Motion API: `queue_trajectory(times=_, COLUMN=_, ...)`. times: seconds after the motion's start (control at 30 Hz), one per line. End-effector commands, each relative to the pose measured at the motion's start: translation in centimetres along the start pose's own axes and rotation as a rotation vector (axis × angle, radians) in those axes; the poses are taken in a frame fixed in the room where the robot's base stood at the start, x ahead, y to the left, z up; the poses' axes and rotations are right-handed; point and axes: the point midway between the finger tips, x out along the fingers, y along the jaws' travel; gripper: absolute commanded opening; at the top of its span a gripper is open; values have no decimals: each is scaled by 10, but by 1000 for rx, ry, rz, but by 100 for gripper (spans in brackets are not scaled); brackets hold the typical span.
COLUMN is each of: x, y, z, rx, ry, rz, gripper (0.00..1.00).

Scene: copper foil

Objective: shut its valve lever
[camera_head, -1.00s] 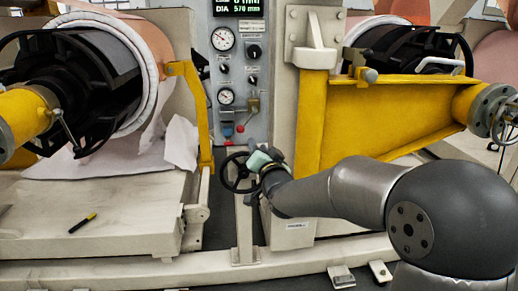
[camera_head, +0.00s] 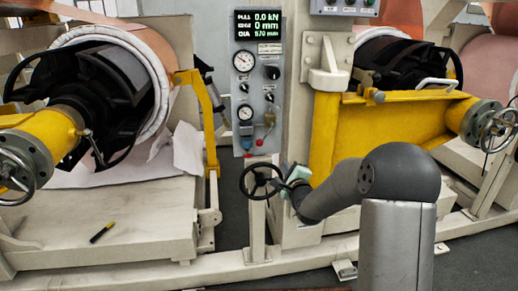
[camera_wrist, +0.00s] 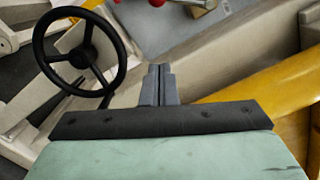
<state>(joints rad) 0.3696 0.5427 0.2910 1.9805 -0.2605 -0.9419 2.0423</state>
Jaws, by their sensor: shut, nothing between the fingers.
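A small valve with a red-tipped lever (camera_head: 259,141) sits low on the grey gauge panel (camera_head: 257,100), right of the lower gauge (camera_head: 246,113). The lever's tip slants down to the left. Another red knob (camera_head: 247,155) is just below it. My gripper (camera_wrist: 159,70) is shut and empty. In the head view, it is below the panel, beside the black handwheel, apart from the lever.
The black handwheel (camera_head: 261,181) on its post is close to the left of my gripper. A yellow arm (camera_head: 390,130) stands to the right and a yellow bracket (camera_head: 205,110) to the left. A marker pen (camera_head: 102,232) lies on the left platform.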

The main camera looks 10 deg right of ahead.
Motion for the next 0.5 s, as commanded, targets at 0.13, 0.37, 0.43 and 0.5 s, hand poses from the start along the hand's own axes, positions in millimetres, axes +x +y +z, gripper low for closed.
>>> queue_trajectory(times=0.13, x=29, y=2, z=1, rx=-1, ry=-4, rz=0, gripper=0)
queue_trajectory(times=0.37, x=79, y=2, z=2, rx=-3, ry=-3, rz=1, gripper=0)
queue_trajectory(times=0.43, x=91, y=2, z=4, rx=-4, ry=-4, rz=0, gripper=0)
queue_trajectory(times=0.5, x=91, y=1, z=19, rx=-4, ry=-6, rz=1, gripper=0)
